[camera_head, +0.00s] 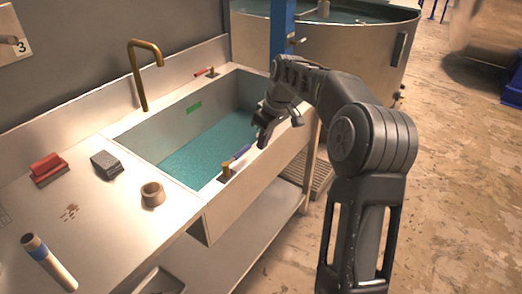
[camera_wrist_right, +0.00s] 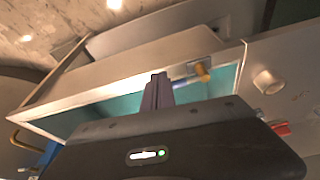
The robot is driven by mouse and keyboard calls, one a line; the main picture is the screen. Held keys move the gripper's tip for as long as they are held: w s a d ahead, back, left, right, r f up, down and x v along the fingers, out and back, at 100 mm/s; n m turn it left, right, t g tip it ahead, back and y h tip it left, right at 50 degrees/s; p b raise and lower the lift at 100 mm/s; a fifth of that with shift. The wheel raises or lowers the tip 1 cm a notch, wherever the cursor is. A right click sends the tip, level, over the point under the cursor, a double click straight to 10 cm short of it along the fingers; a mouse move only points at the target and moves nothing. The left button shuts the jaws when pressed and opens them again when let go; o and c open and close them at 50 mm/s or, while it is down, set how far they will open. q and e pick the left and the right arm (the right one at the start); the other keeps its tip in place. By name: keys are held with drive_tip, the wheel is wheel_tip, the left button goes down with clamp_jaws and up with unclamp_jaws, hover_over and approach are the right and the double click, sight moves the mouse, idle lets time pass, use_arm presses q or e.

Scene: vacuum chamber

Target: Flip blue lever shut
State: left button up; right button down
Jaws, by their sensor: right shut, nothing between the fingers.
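The blue lever (camera_head: 239,154) sits on the front rim of the sink (camera_head: 217,187), with a brass-coloured base (camera_head: 227,169) at its near end. It lies low and slants away from that base toward my gripper. My right gripper (camera_head: 262,140) is shut and empty just beyond the lever's far end, over the front rim. In the right wrist view, the shut fingers (camera_wrist_right: 157,92) are beside the lever (camera_wrist_right: 188,80) and its brass base (camera_wrist_right: 203,72). I cannot tell whether they touch it. My left gripper is not in view.
The sink holds teal water (camera_head: 205,150). A red-handled lever (camera_head: 205,72) is on the back rim, near a brass faucet (camera_head: 143,75). The left counter holds a red brush (camera_head: 48,168), a grey sponge (camera_head: 106,164), a tan cup (camera_head: 152,194) and a blue-banded tube (camera_head: 48,262).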

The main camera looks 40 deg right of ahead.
drive_tip(key=v, duration=0.5)
drive_tip(key=shift+s+d+r, duration=0.2)
drive_tip(key=shift+r, duration=0.15)
drive_tip(key=shift+f, duration=0.1)
